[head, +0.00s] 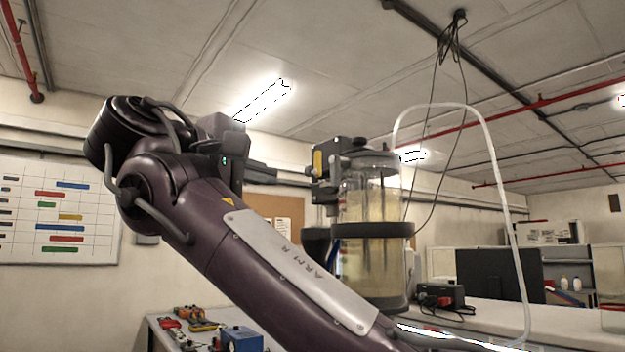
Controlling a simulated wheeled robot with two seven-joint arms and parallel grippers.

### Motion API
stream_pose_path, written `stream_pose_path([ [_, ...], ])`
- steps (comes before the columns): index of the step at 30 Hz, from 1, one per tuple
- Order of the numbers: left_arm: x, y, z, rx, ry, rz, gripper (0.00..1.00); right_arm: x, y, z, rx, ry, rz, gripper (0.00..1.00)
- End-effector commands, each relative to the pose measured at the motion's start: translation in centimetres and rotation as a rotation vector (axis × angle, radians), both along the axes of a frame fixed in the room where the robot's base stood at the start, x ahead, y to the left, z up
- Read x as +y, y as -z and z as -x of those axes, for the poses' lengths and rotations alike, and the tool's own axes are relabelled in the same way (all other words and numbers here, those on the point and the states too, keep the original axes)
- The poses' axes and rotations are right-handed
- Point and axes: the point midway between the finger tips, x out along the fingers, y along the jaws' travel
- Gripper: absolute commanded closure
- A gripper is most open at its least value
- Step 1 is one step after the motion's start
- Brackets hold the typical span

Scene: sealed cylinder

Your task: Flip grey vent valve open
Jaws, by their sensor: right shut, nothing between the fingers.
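The sealed cylinder (372,205) stands upright on the bench, clear-walled with cloudy yellowish contents and a dark band around its middle. A dark block with a yellow label (322,162) and grey fittings sits at its upper left. A small grey part (345,166) there may be the vent valve; its shape and position are too small to tell. My right gripper (290,179) is shut and empty, pointing right toward the block from the left. I cannot tell whether it touches anything. My right arm crosses in front and hides part of the bench. My left gripper is out of view.
A clear hose (487,118) arches from the cylinder top down to the bench at right. Dark cables (437,140) hang from the ceiling. Tools (196,320) and a blue box (242,339) lie lower left.

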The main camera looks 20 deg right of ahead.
Motion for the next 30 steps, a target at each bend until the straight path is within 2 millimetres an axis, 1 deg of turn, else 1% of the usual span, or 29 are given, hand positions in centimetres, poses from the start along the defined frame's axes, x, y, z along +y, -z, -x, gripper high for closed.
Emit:
stream_pose_path([
  [1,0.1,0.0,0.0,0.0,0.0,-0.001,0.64,0.0,-0.5,0.6,-0.008,0.007,0.003,1.0],
  [4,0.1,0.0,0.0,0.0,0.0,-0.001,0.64,0.1,-0.7,0.9,-0.011,0.011,0.004,1.0],
  [13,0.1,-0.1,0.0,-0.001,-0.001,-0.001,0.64,0.0,-0.7,0.8,-0.01,0.01,0.003,1.0],
  [17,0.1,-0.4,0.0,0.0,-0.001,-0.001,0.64,-0.9,-0.8,0.2,-0.011,0.011,0.0,1.0],
  [23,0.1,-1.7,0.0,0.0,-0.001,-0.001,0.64,-3.8,-1.0,-2.2,-0.009,0.013,0.0,1.0],
  [30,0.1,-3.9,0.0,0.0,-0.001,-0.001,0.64,-7.9,-1.1,-5.5,-0.008,0.013,0.001,1.0],
])
